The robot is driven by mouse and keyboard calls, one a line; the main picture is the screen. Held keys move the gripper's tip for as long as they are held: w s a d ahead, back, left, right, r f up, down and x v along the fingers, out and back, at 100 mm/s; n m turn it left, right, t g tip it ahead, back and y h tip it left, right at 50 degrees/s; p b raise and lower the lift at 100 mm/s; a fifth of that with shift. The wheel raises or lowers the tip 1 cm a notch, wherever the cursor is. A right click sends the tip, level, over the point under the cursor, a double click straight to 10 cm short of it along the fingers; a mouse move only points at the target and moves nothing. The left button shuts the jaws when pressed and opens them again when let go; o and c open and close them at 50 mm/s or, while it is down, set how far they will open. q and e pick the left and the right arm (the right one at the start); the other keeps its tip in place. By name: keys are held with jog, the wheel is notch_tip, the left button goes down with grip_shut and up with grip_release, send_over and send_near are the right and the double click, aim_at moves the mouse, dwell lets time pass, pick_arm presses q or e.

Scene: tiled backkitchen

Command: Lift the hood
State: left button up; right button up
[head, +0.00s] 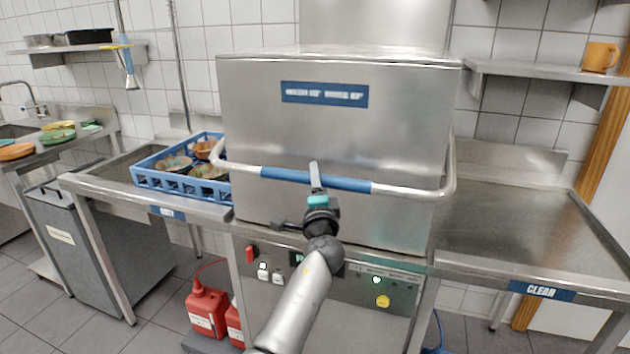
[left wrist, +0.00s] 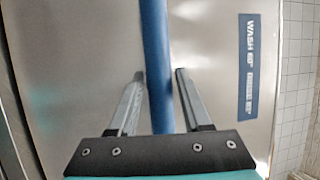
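The hood (head: 340,130) is a large steel box on the dishwasher. It is down, with its lower edge near the control panel. A bar handle with a blue grip (head: 345,184) runs across its front. My left gripper (head: 315,172) is at the middle of this grip in the head view. In the left wrist view the blue grip (left wrist: 155,60) passes between the two fingers of my left gripper (left wrist: 160,76). The fingers are apart, one on each side, with a narrow gap visible on the right. My right gripper is in neither view.
A blue crate of dishes (head: 180,184) stands on the left counter, close to the hood and handle. The right counter (head: 510,228), labelled CLEAN, is empty. A shelf (head: 540,72) with an orange mug (head: 600,57) is right of the hood. Red canisters (head: 207,312) stand below.

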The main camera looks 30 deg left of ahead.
pick_arm(q)
grip_shut()
dwell(1.1)
